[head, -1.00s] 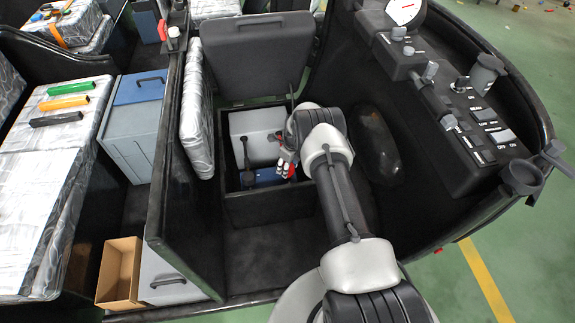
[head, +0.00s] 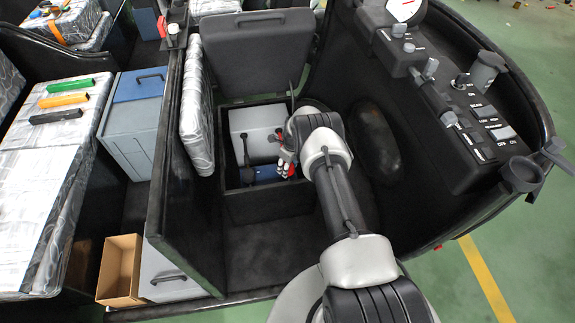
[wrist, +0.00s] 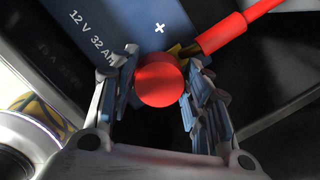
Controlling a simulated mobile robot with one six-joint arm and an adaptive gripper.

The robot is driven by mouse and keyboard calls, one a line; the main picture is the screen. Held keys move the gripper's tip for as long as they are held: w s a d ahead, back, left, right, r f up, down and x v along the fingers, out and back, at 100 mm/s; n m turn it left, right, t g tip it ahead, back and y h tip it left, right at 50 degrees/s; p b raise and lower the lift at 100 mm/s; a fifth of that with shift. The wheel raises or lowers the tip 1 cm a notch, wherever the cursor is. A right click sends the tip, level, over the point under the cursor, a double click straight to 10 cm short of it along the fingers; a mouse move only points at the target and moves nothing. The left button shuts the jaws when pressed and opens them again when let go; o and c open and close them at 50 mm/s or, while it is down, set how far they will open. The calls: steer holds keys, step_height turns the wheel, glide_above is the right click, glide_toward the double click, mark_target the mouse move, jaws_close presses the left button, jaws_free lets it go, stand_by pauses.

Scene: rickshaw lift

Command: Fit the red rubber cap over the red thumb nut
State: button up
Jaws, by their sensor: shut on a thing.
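My gripper (wrist: 168,80) is shut on the red rubber cap (wrist: 160,80), which sits between the two fingertips with its round end toward the wrist camera. The cap is in front of the blue battery (wrist: 110,25), beside its plus mark and a brass lug (wrist: 186,51) on a red-sleeved cable (wrist: 235,28). The red thumb nut does not show; the cap and fingers cover that spot. I cannot tell whether the cap touches or covers the nut. In the head view my gripper (head: 287,166) reaches into the open seat box, and the battery (head: 262,174) shows beside it.
The open box (head: 265,205) has dark walls close around my arm, and its lid (head: 258,55) stands raised behind. A grey-white case (head: 255,125) fills the back of the box. A padded panel (head: 194,115) stands at left, the control console (head: 450,100) at right.

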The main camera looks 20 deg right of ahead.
steer(key=shift+f, duration=0.2)
steer(key=o, duration=0.9)
steer(key=shift+r, duration=0.1)
steer(key=r, duration=0.4)
steer(key=s+r, duration=0.1)
steer(key=r, duration=0.3)
steer(key=d+r, duration=0.1)
steer(key=r, duration=0.2)
steer(key=shift+s+r, duration=0.3)
steer(key=shift+r, duration=0.1)
